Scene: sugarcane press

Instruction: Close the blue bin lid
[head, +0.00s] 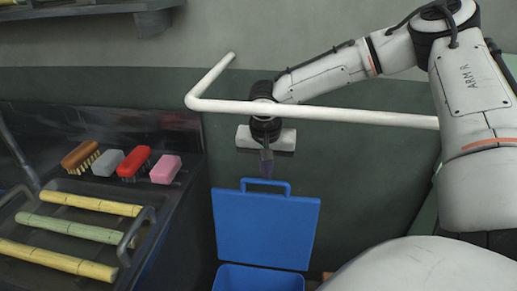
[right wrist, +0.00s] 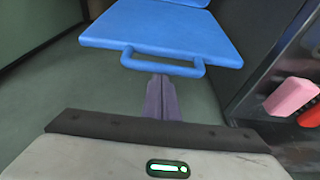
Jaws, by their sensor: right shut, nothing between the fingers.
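The blue bin lid (head: 265,228) stands raised and open above the blue bin (head: 258,279), with its loop handle at the top edge. The lid and handle also show in the right wrist view (right wrist: 165,33). My right gripper (head: 268,172) is at the handle, pointing down, its fingers shut and empty. In the right wrist view, the fingertips (right wrist: 160,79) are close to the handle bar; I cannot tell whether they touch it. The bin is cut off at the bottom edge of the head view. My left gripper is not in view.
A dark counter on the left holds a tray (head: 143,225) with several cane stalks. Brushes, a grey block and a pink sponge (head: 166,169) lie behind it.

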